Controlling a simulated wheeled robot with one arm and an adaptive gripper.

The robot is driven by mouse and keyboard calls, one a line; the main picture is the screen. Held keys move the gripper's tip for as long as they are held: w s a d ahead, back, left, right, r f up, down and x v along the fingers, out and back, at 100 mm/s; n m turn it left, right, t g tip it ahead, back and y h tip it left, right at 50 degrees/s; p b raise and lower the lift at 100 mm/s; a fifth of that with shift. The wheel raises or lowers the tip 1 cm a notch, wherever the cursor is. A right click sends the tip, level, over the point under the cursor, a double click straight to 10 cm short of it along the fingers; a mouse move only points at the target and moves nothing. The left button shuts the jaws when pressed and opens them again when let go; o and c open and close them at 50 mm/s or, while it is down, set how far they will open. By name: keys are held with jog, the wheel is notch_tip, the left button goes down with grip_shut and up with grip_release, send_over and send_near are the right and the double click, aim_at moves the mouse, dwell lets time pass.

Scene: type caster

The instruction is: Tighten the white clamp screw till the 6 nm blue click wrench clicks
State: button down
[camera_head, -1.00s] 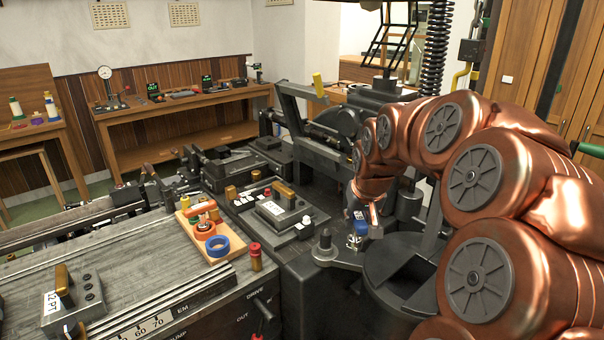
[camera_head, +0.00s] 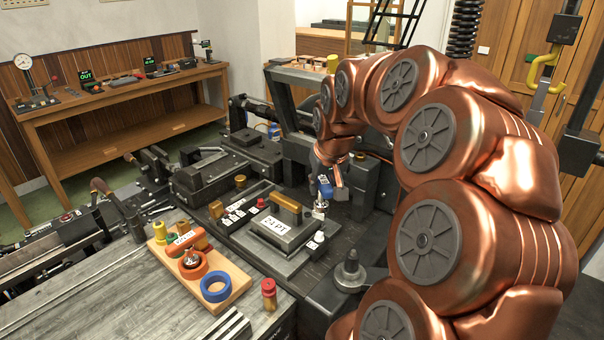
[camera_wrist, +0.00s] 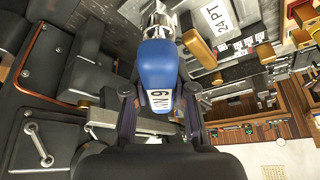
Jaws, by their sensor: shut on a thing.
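My gripper (camera_head: 336,184) is shut on the blue click wrench (camera_head: 325,187), held upright with its metal end down, above the dark machine bed. In the wrist view the blue wrench (camera_wrist: 158,65) sits between my fingers (camera_wrist: 160,95), its white label reading 6 N.
A wooden rack (camera_head: 228,297) holds an orange wrench (camera_head: 186,242), an orange ring (camera_head: 192,265) and an empty blue ring (camera_head: 215,287). A dark upright machine frame (camera_head: 290,98) rises behind.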

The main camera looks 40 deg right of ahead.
aim_at(321, 202)
jog(key=shift+w, duration=0.1)
dwell(0.3)
jog(key=shift+b, duration=0.55)
jog(key=shift+f+b, duration=1.9)
jog(key=shift+f, duration=0.35)
jog(key=shift+a+b, duration=0.1)
jog(key=shift+b, duration=0.6)
jog(key=shift+f+b, duration=1.05)
jog(key=shift+f, duration=0.3)
